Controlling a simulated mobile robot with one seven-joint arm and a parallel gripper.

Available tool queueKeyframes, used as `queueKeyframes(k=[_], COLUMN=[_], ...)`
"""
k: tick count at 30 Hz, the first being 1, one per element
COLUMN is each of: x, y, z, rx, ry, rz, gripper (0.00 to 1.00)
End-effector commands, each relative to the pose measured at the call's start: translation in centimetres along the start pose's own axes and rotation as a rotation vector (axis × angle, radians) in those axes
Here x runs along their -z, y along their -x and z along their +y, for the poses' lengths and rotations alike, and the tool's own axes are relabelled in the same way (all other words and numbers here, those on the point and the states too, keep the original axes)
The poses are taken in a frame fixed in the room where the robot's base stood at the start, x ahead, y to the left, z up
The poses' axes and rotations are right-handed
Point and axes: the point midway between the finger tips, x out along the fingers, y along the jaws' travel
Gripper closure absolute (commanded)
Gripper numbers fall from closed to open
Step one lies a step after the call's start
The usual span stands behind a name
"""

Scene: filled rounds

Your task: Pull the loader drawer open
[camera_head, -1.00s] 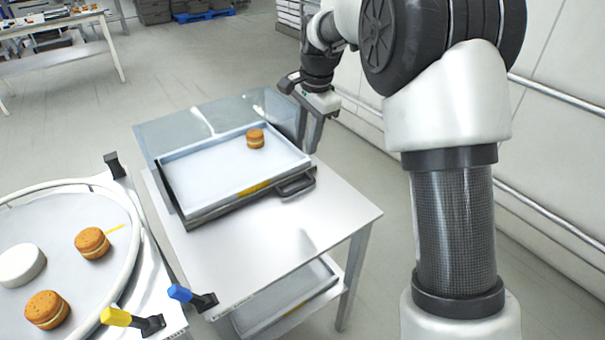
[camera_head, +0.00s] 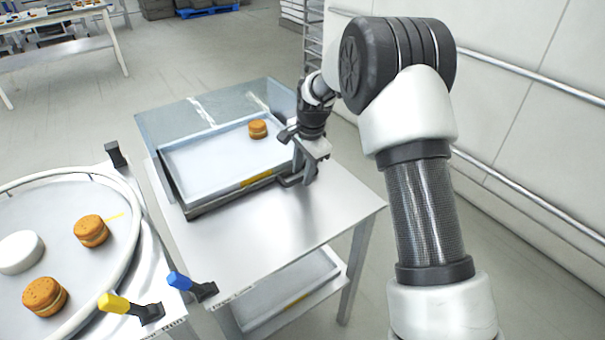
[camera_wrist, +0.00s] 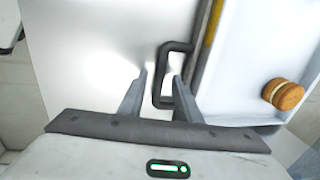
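The loader drawer (camera_head: 190,208) has a dark front with a yellow label and holds a pale tray (camera_head: 215,160). It sits on a metal table under a clear grey housing (camera_head: 165,130). Its black loop handle (camera_wrist: 158,85) is at the right of the drawer front in the head view, partly covered by my gripper (camera_head: 300,182). In the wrist view my gripper (camera_wrist: 160,76) is open, its fingertips on either side of the handle's bar. A gap shows between the bar and each finger; the right finger is inside the loop.
A filled round (camera_head: 258,129) lies in the tray. A turntable (camera_head: 60,235) at left carries two filled rounds and a white disc. Blue (camera_head: 179,281) and yellow (camera_head: 112,303) levers stand near the table's front left. The tabletop (camera_head: 290,230) before the drawer is clear.

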Motion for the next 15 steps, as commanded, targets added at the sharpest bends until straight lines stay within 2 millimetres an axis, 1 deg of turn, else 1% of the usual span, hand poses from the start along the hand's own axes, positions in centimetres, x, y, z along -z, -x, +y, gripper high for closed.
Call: queueKeyframes(k=[3,11,15], x=[0.00,-0.02,-0.02], y=[-0.54,-0.59,-0.58], z=[0.00,-0.02,-0.01], rx=[0.000,0.001,0.000], ry=[0.000,0.000,0.000], rz=[0.000,0.000,0.000], gripper=[0.69,0.69,0.93])
